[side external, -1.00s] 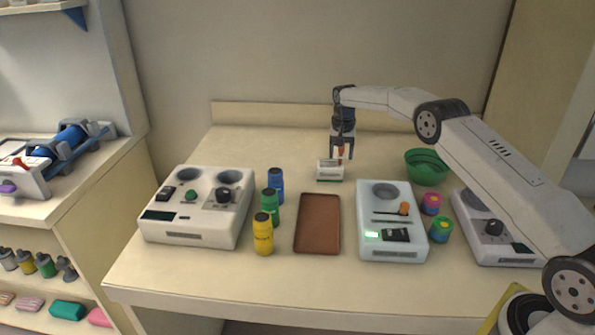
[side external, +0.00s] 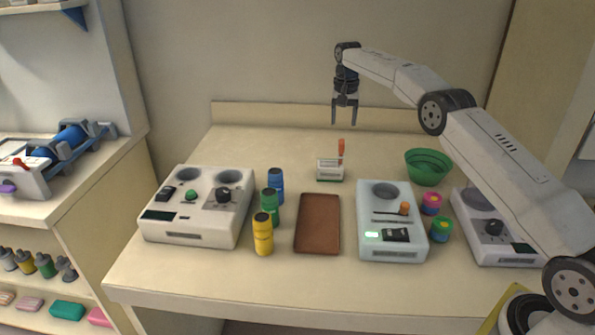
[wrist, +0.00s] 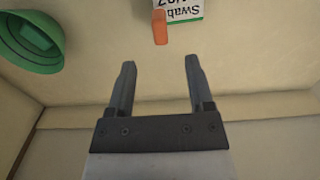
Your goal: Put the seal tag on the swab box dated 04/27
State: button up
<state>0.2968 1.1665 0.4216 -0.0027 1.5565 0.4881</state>
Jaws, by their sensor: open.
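A small white swab box (side external: 329,170) with a green lower edge stands on the table toward the back. An orange-red tag (side external: 341,148) stands upright at the box's right side; I take it to be the seal tag. In the wrist view the orange tag (wrist: 160,27) overlaps the edge of the white box (wrist: 186,9), whose label reads "Swab" with a partly cut-off date I cannot fully read. My gripper (side external: 344,122) is open and empty, above and behind the box, with nothing between its fingers (wrist: 160,85) in the wrist view.
A green bowl (side external: 428,167) stands right of the box. A brown tray (side external: 318,224) lies in front. White devices (side external: 197,205) (side external: 392,222) flank it, with blue, green and yellow bottles (side external: 263,234) at left and small colourful jars (side external: 432,204) at right. The table's back area is clear.

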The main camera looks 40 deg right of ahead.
jog(key=shift+r, duration=0.55)
jog(key=shift+a, duration=0.15)
jog(key=shift+a+r+n, duration=0.1)
jog(key=shift+a+n, duration=0.2)
jog(key=shift+a, duration=0.15)
jog(key=s+a+f+n+t, duration=0.1)
jog(key=s+a+f+n, duration=0.1)
jog(key=s+a, duration=0.4)
jog(key=s+a+f+n, duration=0.3)
jog(key=s+a, duration=0.2)
jog(key=s, duration=1.1)
jog(key=s+a+f+n+t, duration=0.1)
jog(key=s+a+f+n, duration=0.2)
jog(key=s+a, duration=0.3)
jog(key=s, duration=0.5)
jog(key=shift+s+a+f+t, duration=0.2)
jog(key=shift+s+a+t, duration=0.1)
jog(key=shift+a, duration=0.05)
